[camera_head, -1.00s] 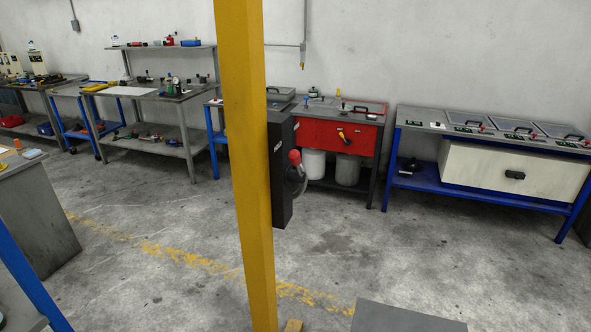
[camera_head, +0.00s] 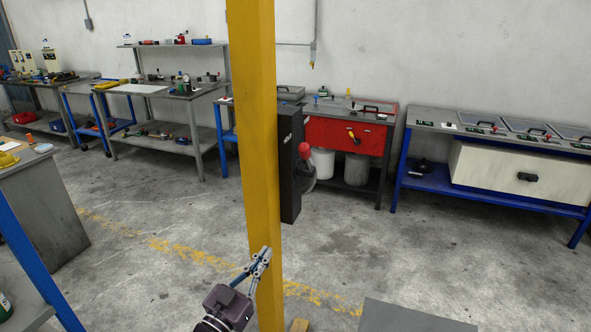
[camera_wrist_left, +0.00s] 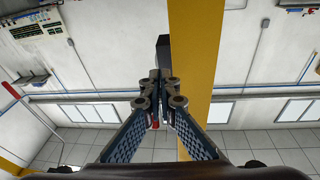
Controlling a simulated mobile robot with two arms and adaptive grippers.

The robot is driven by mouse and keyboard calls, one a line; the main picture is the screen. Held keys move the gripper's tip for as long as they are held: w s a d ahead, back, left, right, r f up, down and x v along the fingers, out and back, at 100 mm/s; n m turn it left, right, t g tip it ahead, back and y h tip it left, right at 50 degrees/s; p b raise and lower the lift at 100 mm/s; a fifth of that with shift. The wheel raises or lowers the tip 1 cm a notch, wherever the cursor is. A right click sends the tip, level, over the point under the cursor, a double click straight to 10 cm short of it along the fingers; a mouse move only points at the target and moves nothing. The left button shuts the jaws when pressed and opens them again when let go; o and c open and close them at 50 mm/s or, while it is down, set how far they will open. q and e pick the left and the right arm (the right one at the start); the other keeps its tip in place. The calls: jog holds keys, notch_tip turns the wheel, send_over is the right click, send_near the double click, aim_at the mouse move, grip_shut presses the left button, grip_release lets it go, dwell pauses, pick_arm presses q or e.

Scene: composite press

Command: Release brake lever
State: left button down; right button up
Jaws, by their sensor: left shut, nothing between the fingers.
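The brake lever (camera_head: 306,168) has a red knob at its upper end and sits on the right side of a dark box (camera_head: 290,165). The box is fixed to a yellow post (camera_head: 254,120). My left gripper (camera_head: 264,254) is in front of the post, below and to the left of the lever, and apart from it. Its fingers (camera_wrist_left: 159,82) are closed together and empty. In the left wrist view the yellow post (camera_wrist_left: 190,50) rises behind the fingers, with the dark box (camera_wrist_left: 163,50) just left of it. A little red shows behind the fingers there. My right gripper is not seen.
A red cabinet (camera_head: 345,134) and a blue-framed bench (camera_head: 480,145) stand along the back wall. Workbenches with tools (camera_head: 165,90) stand at the back left. A grey bench (camera_head: 40,195) is at the near left.

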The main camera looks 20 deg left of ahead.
aim_at(302, 156)
pick_arm(q)
notch_tip(302, 156, up, 15)
jog(key=s+d+m+t+h, duration=0.1)
jog(key=s+d+t+h, duration=0.1)
jog(key=t+h, duration=0.1)
jog(key=shift+s+m, duration=0.3)
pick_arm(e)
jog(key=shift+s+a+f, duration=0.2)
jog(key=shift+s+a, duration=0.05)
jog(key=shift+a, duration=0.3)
pick_arm(q)
jog(key=shift+r, duration=0.1)
jog(key=p+x, duration=0.5)
jog(key=x, duration=0.9)
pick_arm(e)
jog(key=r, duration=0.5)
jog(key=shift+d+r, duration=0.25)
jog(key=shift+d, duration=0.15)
